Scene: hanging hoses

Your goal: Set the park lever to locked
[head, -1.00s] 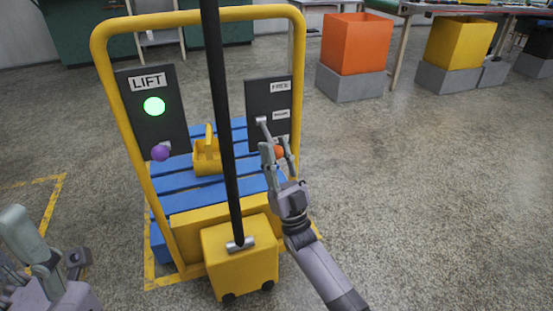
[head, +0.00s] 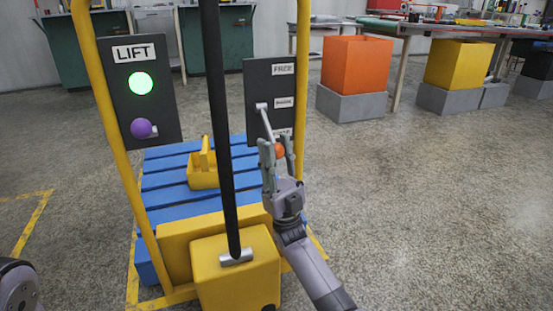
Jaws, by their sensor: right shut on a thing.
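The park lever (head: 266,123) is a thin grey bar on the dark right-hand panel (head: 257,82) of the yellow cart. It slopes down and slightly right from its pivot to an orange knob (head: 279,150). The panel has a FREE label (head: 283,69) on top, a small middle label (head: 284,102), and a lower label (head: 284,132) partly hidden by my gripper. My right gripper (head: 279,153) is shut on the orange knob, with fingers on both sides of it. The lever points toward the lower label. My left gripper is out of view.
The left panel carries a LIFT sign (head: 136,53), a lit green light (head: 142,83) and a purple knob (head: 141,128). A black pole (head: 220,130) stands between the panels. A yellow toolbox (head: 203,173) sits on blue slats. Open floor lies to the right.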

